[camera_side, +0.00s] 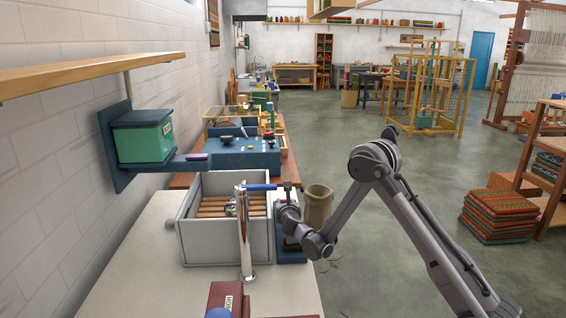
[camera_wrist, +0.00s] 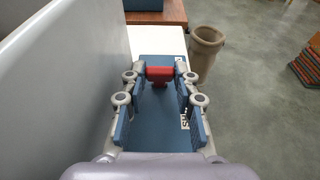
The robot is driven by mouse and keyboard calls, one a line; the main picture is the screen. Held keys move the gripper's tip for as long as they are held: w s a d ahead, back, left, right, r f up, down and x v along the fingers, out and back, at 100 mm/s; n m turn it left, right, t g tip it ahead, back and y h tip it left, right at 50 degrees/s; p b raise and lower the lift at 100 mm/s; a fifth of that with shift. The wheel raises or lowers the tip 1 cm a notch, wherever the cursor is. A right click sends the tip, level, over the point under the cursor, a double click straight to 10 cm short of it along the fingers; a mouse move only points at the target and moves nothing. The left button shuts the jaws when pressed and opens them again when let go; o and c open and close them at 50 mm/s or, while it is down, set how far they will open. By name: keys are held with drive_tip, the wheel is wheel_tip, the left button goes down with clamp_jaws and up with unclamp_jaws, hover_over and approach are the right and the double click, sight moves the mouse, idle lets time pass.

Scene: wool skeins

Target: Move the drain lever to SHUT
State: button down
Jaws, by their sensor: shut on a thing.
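The drain lever shows in the wrist view as a short red handle (camera_wrist: 159,74) on the flat blue panel (camera_wrist: 155,130). My gripper (camera_wrist: 160,77) has its two fingers at either side of the red handle, shut on it near the panel's far end. In the side view my gripper (camera_side: 288,218) is at the blue housing (camera_side: 291,256) on the right side of the grey basin; the lever cannot be made out there.
The grey basin (camera_side: 195,245) holds wooden slats, and its wall rises close to my gripper's left. A chrome tap (camera_side: 245,245) with a blue handle stands in front. A brown bin (camera_side: 318,207) is on the floor beyond. The pale counter (camera_side: 140,280) is mostly bare at left.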

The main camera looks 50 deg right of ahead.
idle(0.4)
drive_tip(key=c, duration=1)
unclamp_jaws()
drive_tip(key=v, duration=1.2)
